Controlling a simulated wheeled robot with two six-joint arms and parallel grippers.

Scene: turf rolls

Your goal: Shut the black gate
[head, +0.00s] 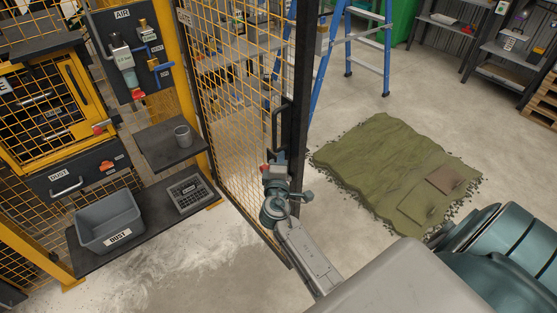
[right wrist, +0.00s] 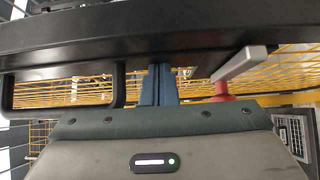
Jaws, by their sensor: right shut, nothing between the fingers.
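The black gate (head: 301,70) has a dark frame and yellow wire mesh. In the head view it stands out from the yellow post, with its free edge toward the middle of the room. A black loop handle (head: 277,128) is on the gate near that edge. My right gripper (head: 274,168) is at the gate just below the handle. In the right wrist view its blue fingers (right wrist: 158,85) are shut together and empty, under the dark gate bar (right wrist: 150,30). The handle (right wrist: 118,86) is left of them. Whether the fingers touch the gate is unclear. My left gripper is out of view.
A grey lever (right wrist: 240,62) with a red part is right of the fingers.

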